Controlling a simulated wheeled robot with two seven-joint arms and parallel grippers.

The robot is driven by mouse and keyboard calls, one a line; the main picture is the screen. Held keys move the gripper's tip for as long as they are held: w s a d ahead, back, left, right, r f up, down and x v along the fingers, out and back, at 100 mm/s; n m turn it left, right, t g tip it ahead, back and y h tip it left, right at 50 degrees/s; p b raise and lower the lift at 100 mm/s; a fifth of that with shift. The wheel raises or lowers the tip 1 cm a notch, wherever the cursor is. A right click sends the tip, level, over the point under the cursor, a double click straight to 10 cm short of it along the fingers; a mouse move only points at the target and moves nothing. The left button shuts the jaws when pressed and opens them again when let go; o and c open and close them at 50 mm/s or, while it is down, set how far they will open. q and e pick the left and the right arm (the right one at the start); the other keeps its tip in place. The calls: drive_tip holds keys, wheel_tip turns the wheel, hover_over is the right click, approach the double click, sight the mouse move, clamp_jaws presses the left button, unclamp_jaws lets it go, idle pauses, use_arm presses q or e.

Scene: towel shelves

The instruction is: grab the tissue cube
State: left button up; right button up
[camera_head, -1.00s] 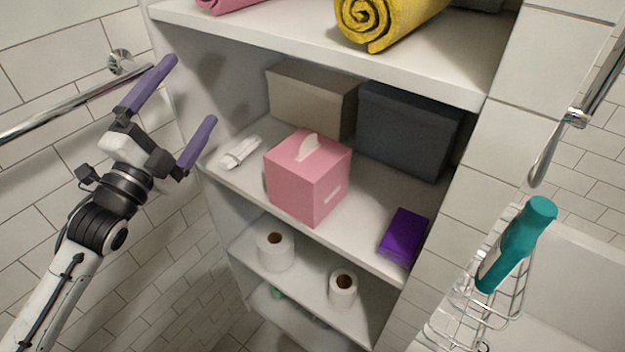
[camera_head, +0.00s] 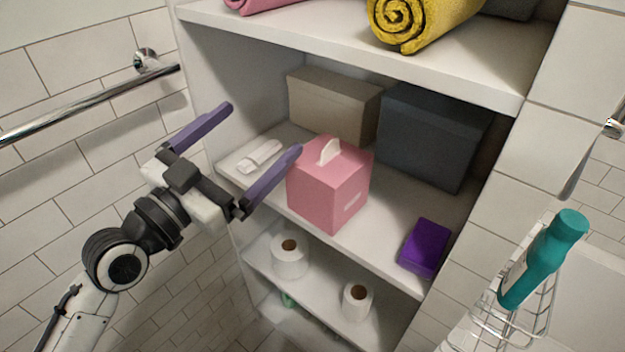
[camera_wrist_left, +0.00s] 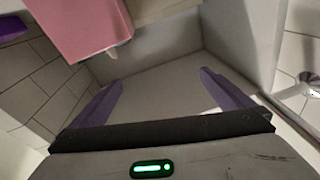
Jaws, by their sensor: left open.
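The pink tissue cube (camera_head: 328,186) stands on the middle shelf near its front edge, with a white tissue sticking up from its top. It also shows at the top left of the left wrist view (camera_wrist_left: 84,24). My left gripper (camera_head: 266,128) is open and empty, with its purple fingers spread. It is just left of the cube, and its right finger overlaps the cube's left edge in the head view. I cannot tell whether that finger touches the cube. My right gripper is not in view.
A beige box (camera_head: 333,106) and a dark grey box (camera_head: 433,136) stand behind the cube. A small white item (camera_head: 259,156) lies to its left, and a purple box (camera_head: 425,247) to its right. A yellow rolled towel (camera_head: 420,22) lies on the shelf above. Toilet rolls (camera_head: 289,256) stand below.

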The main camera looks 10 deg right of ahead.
use_arm(q)
drive_tip(key=n+g, duration=0.1)
drive_tip(key=g, duration=0.1)
approach(306, 178)
drive_tip(key=x, duration=0.5)
drive_tip(key=shift+w+d+r, duration=0.1)
drive_tip(key=shift+w+r, duration=0.15)
drive_tip(key=shift+r, duration=0.15)
drive_tip(key=x, duration=0.4)
drive_tip(key=shift+d+f, duration=0.3)
drive_tip(key=shift+f, duration=0.1)
drive_tip(key=b+x, duration=0.1)
drive_tip(key=x, duration=0.4)
drive_tip(key=shift+d+f, duration=0.1)
drive_tip(key=shift+d, duration=0.3)
drive_tip(key=c, duration=1)
